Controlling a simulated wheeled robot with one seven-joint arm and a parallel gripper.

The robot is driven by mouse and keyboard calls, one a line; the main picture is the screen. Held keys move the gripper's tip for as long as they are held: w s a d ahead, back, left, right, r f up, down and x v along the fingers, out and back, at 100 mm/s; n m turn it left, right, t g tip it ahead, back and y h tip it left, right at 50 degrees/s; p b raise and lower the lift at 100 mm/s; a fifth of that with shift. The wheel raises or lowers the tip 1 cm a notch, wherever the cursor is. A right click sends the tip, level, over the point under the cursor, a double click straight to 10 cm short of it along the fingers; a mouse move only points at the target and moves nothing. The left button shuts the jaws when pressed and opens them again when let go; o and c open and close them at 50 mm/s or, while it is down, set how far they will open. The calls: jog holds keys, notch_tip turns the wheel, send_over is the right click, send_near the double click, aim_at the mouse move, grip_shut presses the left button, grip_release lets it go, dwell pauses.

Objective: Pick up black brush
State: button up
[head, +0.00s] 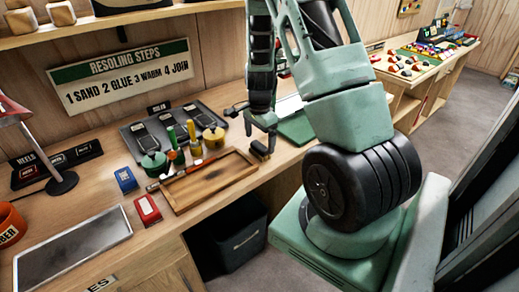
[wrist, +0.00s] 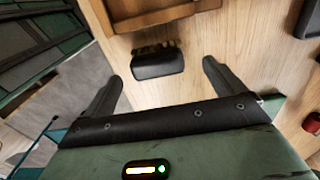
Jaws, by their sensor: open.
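The black brush (wrist: 158,66) lies on the wooden bench, with a rounded black back and a strip of tan bristles along its far side in the wrist view. In the head view the brush (head: 259,151) is small, near the right end of the wooden tray and partly hidden by my gripper. My gripper (head: 260,136) is above the brush and points down at the bench. In the wrist view my gripper (wrist: 167,64) is open, with the brush between the lines of its two fingers, closer to the left one. Nothing is held.
A shallow wooden tray (head: 238,157) is just left of the brush. Beyond it are a dark mat (head: 133,131) with black pads and several pots with coloured handles. A green board (head: 298,128) lies to the right. The bench's front edge is close to the brush.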

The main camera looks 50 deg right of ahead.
aim_at(259, 145)
jog(key=shift+s+a+f, duration=0.1)
jog(key=shift+f, duration=0.75)
jog(key=shift+s+a+f, duration=0.1)
jog(key=shift+f, duration=0.75)
jog(key=c, duration=1.2)
jog(key=shift+o, duration=0.2)
jog(key=shift+w+r, duration=0.1)
jog(key=shift+r, duration=0.05)
notch_tip(259, 145, up, 28)
jog(key=b, duration=0.1)
